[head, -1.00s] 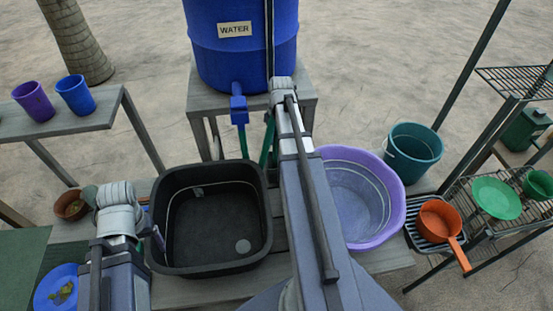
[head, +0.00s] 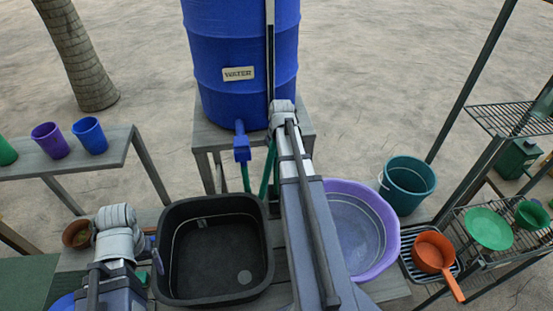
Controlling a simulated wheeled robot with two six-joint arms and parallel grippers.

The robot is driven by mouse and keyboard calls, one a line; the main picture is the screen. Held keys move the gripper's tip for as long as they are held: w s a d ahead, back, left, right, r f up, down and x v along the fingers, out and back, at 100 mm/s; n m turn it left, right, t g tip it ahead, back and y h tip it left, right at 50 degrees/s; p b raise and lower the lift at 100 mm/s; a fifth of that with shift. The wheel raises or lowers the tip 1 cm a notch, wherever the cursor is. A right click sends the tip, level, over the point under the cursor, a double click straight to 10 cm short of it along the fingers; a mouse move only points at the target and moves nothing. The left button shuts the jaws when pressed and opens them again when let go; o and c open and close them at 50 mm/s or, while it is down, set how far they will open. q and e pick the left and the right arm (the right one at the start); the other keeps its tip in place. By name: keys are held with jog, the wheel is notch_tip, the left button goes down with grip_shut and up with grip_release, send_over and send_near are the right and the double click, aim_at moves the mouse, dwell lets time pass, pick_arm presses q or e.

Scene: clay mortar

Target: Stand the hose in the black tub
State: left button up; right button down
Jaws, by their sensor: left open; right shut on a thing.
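The black tub (head: 208,292) stands on a grey slatted bench, looking empty inside. The green hose (head: 245,178) hangs from the blue tap (head: 242,148) of the water barrel and passes behind the tub's far rim. Another stretch of the hose (head: 265,177) rises beside my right arm, outside the tub. My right gripper (head: 274,133) is shut on the hose in front of the barrel; its fingers are mostly hidden by my own wrist. My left gripper (head: 156,258) is open, at the tub's left side, partly hidden by its arm.
The blue water barrel (head: 240,40) stands on a grey stand behind the tub. A purple basin (head: 390,235) is right of the tub, with a teal bucket (head: 408,180) behind it. An orange pan (head: 433,252) lies farther right. A brown bowl (head: 77,233) is left.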

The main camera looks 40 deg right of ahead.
jog(key=shift+r+p, duration=6.1)
jog(key=shift+r, duration=0.6)
pick_arm(q)
notch_tip(320, 180, up, 13)
pick_arm(e)
jog(key=shift+f, duration=0.1)
